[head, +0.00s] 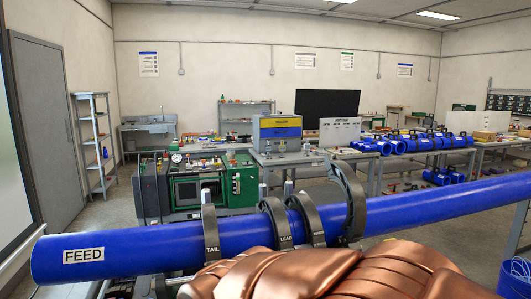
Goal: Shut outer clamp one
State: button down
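A long blue pipe (130,248) marked FEED lies across the view in a row of dark grey clamps. A clamp marked TAIL (210,236) and one marked LEAD (278,222) curve over the pipe. Another labelled clamp (308,220) stands just right of LEAD; its label is too small to read. Farther right, a larger curved clamp arm (354,200) rises above the pipe and appears swung open. No readable label says outer clamp one. My gripper is not in view. A copper-coloured ridged shape fills the bottom centre and hides the lower fronts of the clamps.
A green and black machine (190,190) with a gauge stands behind the pipe. A yellow and blue box (278,130) sits on a bench behind the clamps. Blue pipe fittings (410,144) lie on a bench at right. A blue cylinder (515,277) stands at lower right.

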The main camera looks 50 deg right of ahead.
aim_at(354, 226)
jog(key=u, duration=0.85)
jog(key=k, duration=1.15)
jog(key=z, duration=1.2)
jog(key=i, duration=0.3)
